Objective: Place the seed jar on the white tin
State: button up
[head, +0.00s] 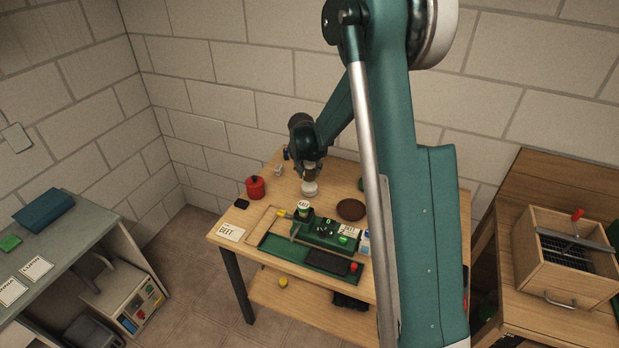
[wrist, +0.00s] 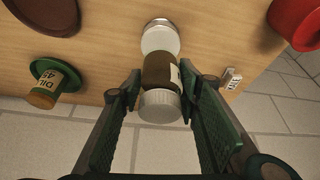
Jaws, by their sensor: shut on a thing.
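My gripper (head: 311,172) is over the back part of the wooden table. In the wrist view its green fingers (wrist: 159,82) are shut on the seed jar (wrist: 160,72), which has a brown body, a pale label and a white ribbed lid. The white tin (wrist: 160,38) shows directly beyond the jar's far end, partly covered by it. In the head view the white tin (head: 310,189) stands on the table right below my gripper. The jar looks lined up with the tin. I cannot tell whether they touch.
A red pot (head: 256,187) stands to the left and a dark brown dish (head: 351,209) to the right. A green tray (head: 285,258) with tools lies in front. A green-based jar (wrist: 45,88) and a small white block (wrist: 232,77) show in the wrist view.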

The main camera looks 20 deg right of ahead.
aim_at(309, 176)
jog(key=shift+f, duration=1.7)
jog(key=shift+f, duration=0.15)
jog(key=o, duration=1)
jog(key=shift+c, duration=0.2)
jog(key=shift+r, duration=0.2)
jog(key=v, duration=1.2)
jog(key=shift+r, duration=0.1)
